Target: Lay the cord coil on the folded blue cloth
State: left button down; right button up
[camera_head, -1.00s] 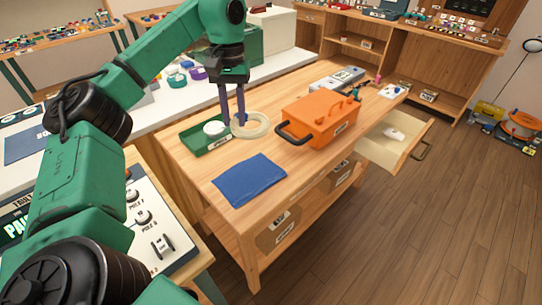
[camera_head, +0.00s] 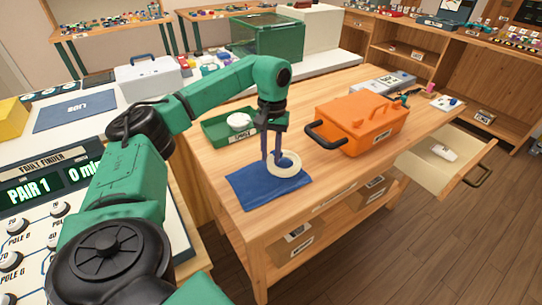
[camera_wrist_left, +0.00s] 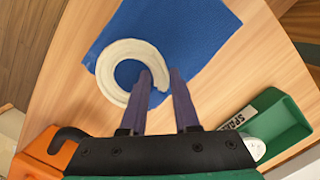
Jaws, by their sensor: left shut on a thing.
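The cord coil (camera_head: 284,165) is a cream ring over the right part of the folded blue cloth (camera_head: 250,190), near the front left of the wooden table. In the left wrist view the coil (camera_wrist_left: 112,62) overlaps the blue cloth (camera_wrist_left: 195,30); whether it touches the cloth I cannot tell. My left gripper (camera_head: 271,160) points down at the coil's left side. Its purple fingers (camera_wrist_left: 163,75) are shut on the coil's rim, one finger inside the ring. My right gripper is not in view.
A green tray (camera_head: 217,138) with a white round item stands behind the cloth. An orange toolbox (camera_head: 362,118) with a black handle stands to the right. A drawer (camera_head: 440,178) is pulled out at the table's right side. Bare wood surrounds the cloth.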

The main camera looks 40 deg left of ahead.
pick_arm(q)
jog(key=shift+w+f, duration=0.1)
jog(key=shift+f, duration=0.7)
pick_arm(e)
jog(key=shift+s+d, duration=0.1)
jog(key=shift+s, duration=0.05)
pick_arm(q)
jog(key=shift+f, duration=0.1)
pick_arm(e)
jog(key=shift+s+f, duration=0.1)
pick_arm(q)
jog(key=shift+f, duration=0.35)
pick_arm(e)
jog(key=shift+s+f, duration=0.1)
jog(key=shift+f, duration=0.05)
pick_arm(q)
jog(key=shift+s, duration=0.2)
